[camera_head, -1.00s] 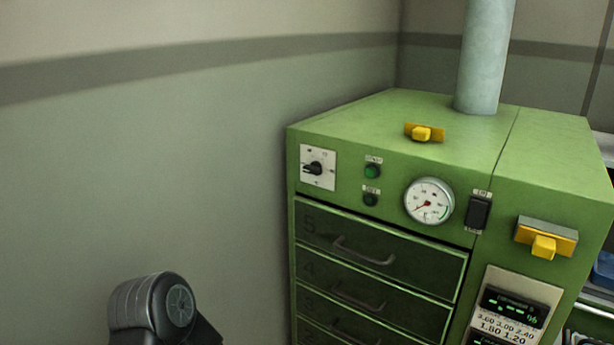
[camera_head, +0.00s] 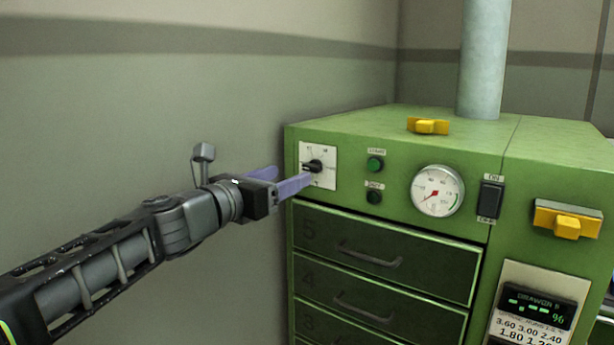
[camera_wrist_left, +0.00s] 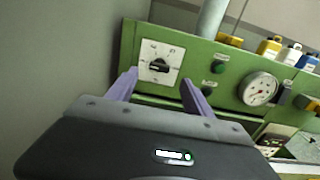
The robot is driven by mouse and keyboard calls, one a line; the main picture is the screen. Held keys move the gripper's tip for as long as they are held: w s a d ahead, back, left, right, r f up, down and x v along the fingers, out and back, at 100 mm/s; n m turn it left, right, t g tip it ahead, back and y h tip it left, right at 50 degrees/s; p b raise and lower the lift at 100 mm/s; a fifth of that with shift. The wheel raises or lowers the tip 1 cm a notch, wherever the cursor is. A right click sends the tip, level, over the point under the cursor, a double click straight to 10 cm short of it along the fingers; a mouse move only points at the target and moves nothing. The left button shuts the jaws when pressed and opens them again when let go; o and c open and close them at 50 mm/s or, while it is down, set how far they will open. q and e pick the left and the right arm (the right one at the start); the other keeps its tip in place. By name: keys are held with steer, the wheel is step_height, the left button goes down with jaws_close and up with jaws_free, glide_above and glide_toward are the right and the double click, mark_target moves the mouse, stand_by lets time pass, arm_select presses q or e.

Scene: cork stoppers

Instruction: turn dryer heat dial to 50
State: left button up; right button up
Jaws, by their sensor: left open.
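The green dryer (camera_head: 400,165) stands against the wall corner. Its heat dial is a black knob (camera_head: 313,166) on a white square plate (camera_head: 329,169) at the upper left of the front. In the left wrist view the knob (camera_wrist_left: 158,66) shows between and beyond the two fingers. Its pointer lies roughly sideways; the scale figures are too small to read. My left gripper (camera_head: 300,180) is open, with its purple fingers close in front of the dial plate. One finger partly covers the plate in the head view. I cannot tell whether a finger touches the knob. My right gripper is not in view.
Right of the dial are a green button (camera_head: 375,164), a dark button (camera_head: 374,197), a round gauge (camera_head: 437,190) and a black switch (camera_head: 490,199). Drawers with handles (camera_head: 369,256) lie below. A yellow latch (camera_head: 567,224) juts out at right. The wall side is free.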

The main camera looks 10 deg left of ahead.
mark_target(309, 168)
arm_select(q)
steer(key=shift+f, duration=0.1)
steer(key=shift+p+x, duration=0.55)
steer(key=shift+x, duration=3.4)
jaws_close()
